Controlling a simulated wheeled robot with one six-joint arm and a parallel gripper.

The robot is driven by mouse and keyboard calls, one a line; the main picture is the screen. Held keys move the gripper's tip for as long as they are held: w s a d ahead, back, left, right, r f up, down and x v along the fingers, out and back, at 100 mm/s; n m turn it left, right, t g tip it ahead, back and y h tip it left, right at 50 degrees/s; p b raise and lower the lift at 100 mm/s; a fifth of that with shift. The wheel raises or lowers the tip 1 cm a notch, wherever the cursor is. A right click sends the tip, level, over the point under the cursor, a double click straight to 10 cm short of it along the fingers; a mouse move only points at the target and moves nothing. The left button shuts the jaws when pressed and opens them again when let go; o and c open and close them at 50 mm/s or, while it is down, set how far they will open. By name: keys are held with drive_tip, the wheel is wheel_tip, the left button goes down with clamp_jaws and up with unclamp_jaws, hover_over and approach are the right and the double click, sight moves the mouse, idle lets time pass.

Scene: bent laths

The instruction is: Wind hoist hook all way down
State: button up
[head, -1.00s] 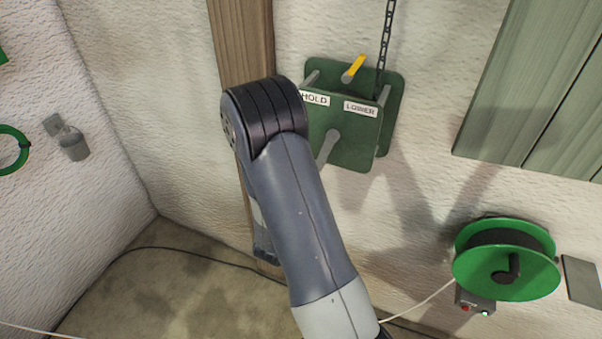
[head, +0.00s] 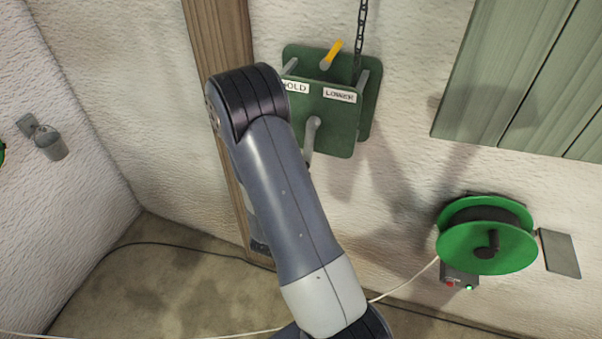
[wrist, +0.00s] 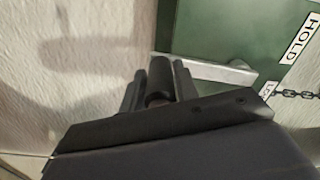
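The hoist (head: 332,135) is a green box on the wall with HOLD and LOWER labels. Its yellow lever (head: 334,50) leans to the upper right, toward the LOWER side. A dark chain (head: 361,25) runs up from the box; the hook is not in view. The grey crank arm (head: 310,138) points downward from the front plate, its lower end hidden by my arm. In the wrist view the crank arm (wrist: 215,72) runs left to a dark handle (wrist: 159,78). My gripper (wrist: 158,88) has its fingers closed around that handle. The head view hides my gripper behind my arm.
A green cable reel (head: 487,240) with a small switch box (head: 460,281) is at the lower right. A wooden post (head: 222,60) stands behind my arm, green boards (head: 520,80) hang at the right. A cable lies on the floor.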

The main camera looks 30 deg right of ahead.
drive_tip(key=o, duration=0.3)
drive_tip(key=shift+o, duration=0.2)
drive_tip(key=shift+a, duration=0.1)
drive_tip(key=b+v, duration=0.2)
drive_tip(key=v, duration=0.8)
drive_tip(key=shift+s+a, duration=0.25)
drive_tip(key=shift+d, duration=0.1)
drive_tip(key=shift+p+x, duration=1.05)
drive_tip(key=shift+x, duration=4.35)
